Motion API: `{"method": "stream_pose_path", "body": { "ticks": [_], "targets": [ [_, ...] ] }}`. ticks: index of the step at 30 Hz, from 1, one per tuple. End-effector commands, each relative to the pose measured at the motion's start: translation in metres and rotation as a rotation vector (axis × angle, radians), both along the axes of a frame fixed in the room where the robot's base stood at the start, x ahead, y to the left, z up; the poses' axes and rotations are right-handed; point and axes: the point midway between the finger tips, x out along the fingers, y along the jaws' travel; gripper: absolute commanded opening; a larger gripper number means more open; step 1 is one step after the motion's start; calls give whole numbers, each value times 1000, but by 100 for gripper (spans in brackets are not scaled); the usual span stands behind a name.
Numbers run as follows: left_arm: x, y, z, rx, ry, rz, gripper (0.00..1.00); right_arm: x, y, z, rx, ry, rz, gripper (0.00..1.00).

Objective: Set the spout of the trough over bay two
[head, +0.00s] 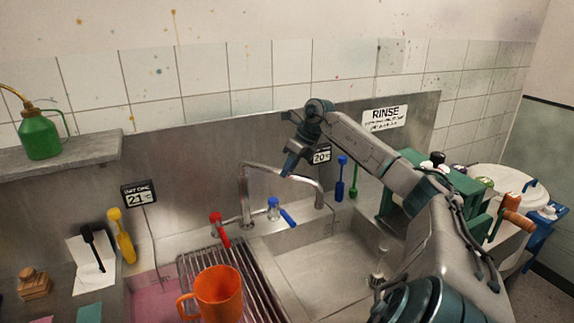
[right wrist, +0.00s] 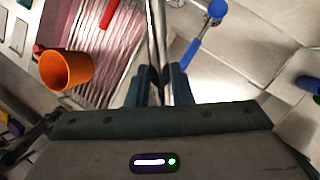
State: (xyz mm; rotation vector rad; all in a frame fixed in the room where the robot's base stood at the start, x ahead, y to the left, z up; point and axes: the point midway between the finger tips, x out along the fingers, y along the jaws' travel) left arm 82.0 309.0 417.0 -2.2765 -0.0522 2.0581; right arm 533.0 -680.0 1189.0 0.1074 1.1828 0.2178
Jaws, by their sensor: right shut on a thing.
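The chrome spout (head: 262,167) rises from the ledge behind the sink and arches to the right, its downturned end on the right bay's side. I cannot tell whether the end is over that bay or its back ledge. My right gripper (head: 289,171) is shut on the spout's upper arm; in the right wrist view the tube (right wrist: 156,40) runs between its fingers. The right bay (head: 322,275) looks empty. The left bay (head: 150,301) holds pink liquid, partly under a metal rack (head: 257,284). I cannot read which bay is two. My left gripper is not in view.
An orange jug (head: 218,296) stands on the rack. Red (head: 220,230) and blue (head: 283,214) tap levers flank the spout's base. Blue (head: 341,175) and green (head: 355,180) brushes stand at the back right. A green can (head: 40,137) stands on the left shelf.

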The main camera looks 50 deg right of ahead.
Motion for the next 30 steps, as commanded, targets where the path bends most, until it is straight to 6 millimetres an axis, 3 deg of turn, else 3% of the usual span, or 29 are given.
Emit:
{"method": "stream_pose_path", "body": {
  "ticks": [20,21,23,30],
  "targets": [
    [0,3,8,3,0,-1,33,1,-1,0,-1,-1,57,0],
    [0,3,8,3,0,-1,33,1,-1,0,-1,-1,57,28],
    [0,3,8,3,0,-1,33,1,-1,0,-1,-1,57,39],
    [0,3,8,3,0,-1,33,1,-1,-1,0,0,56,41]
  ]
}}
